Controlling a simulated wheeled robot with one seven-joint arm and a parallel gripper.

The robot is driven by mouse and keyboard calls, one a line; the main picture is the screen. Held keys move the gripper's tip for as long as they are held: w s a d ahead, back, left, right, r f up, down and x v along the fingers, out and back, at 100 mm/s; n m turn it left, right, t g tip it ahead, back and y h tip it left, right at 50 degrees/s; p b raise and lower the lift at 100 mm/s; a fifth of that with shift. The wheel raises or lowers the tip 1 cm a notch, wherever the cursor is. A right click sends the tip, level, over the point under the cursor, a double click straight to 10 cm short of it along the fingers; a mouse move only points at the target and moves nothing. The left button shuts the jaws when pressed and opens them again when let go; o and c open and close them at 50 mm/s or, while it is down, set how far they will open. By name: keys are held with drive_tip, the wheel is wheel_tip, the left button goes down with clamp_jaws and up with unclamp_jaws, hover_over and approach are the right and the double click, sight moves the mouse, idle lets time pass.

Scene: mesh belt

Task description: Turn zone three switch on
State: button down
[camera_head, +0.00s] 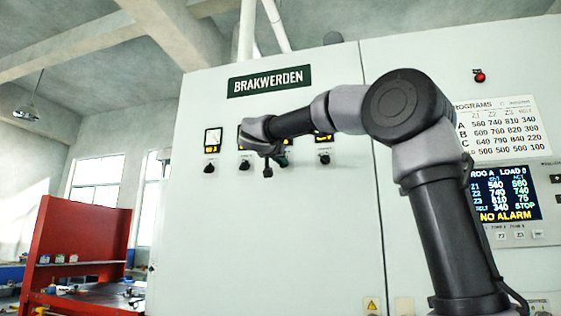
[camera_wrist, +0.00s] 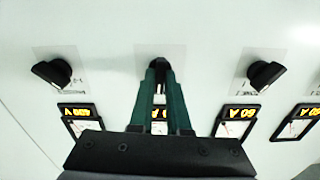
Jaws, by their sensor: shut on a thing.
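A row of black rotary switches sits on the pale cabinet front, each near a small meter. In the wrist view my gripper (camera_wrist: 160,68) is shut on the third switch (camera_wrist: 158,62), its dark green fingers on either side of the knob. Most of that knob is hidden, so I cannot tell its setting. In the head view my gripper (camera_head: 282,160) is at the third place from the left, and my wrist hides that switch. The fourth switch (camera_head: 324,159) also shows in the wrist view (camera_wrist: 52,72). The second switch also shows in the wrist view (camera_wrist: 263,76).
The first switch (camera_head: 209,167) is at the left end of the row. A display (camera_head: 505,193) at right reads NO ALARM, and a red lamp (camera_head: 479,76) is above it. A red workbench (camera_head: 60,250) stands at left.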

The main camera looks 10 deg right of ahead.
drive_tip(key=m, duration=0.5)
idle(0.6)
drive_tip(key=c, duration=0.9)
unclamp_jaws()
drive_tip(key=v, duration=1.1)
drive_tip(key=shift+w+d+f, duration=0.1)
drive_tip(key=shift+d, duration=0.05)
